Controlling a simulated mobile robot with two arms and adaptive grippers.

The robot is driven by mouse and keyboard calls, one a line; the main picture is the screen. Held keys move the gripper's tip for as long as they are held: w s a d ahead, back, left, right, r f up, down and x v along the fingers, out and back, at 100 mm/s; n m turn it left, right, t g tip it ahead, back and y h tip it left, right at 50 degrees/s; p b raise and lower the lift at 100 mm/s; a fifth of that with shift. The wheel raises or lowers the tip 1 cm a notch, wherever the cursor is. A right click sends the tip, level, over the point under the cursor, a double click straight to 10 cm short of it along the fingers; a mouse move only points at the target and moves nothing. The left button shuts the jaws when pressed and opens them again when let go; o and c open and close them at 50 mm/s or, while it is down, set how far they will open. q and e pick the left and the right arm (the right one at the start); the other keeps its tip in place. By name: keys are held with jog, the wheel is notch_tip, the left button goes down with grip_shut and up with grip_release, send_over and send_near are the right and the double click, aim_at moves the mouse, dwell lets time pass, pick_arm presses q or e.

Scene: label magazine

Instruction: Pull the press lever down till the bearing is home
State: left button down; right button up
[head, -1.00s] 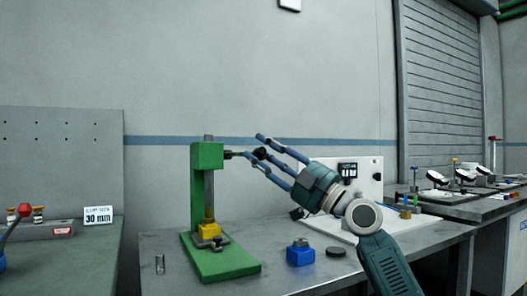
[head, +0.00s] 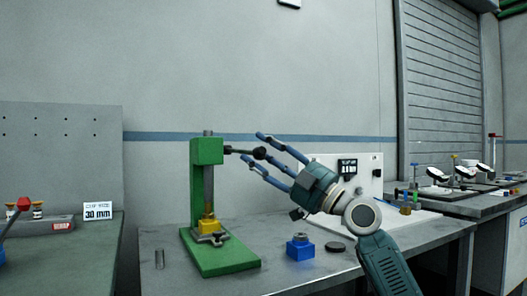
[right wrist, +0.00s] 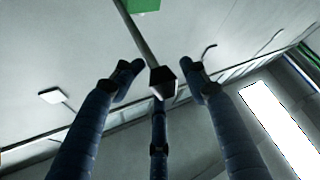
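The green press (head: 207,152) stands on the middle bench. Its thin lever (head: 238,151) sticks out to the right, nearly level, and ends in a black knob (head: 259,153). My right gripper (head: 256,152) has its fingers spread above and below the knob. In the right wrist view the knob (right wrist: 162,82) sits between the spread fingers, with gaps at both sides; contact with the far finger is unclear. Under the ram is a yellow block (head: 208,226) with grey metal parts; I cannot make out the bearing. My left gripper is not in view.
A blue block (head: 300,248), a dark disc (head: 335,247) and a small metal pin (head: 159,259) stand on the bench. A white panel (head: 345,172) stands behind my right arm. A "30 mm" sign (head: 97,211) is on the left bench.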

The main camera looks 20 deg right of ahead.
jog(key=shift+w+a+f, duration=0.25)
jog(key=shift+a+f, duration=0.15)
jog(key=shift+s+r, duration=0.1)
jog(key=shift+r, duration=0.1)
jog(key=v, duration=1.2)
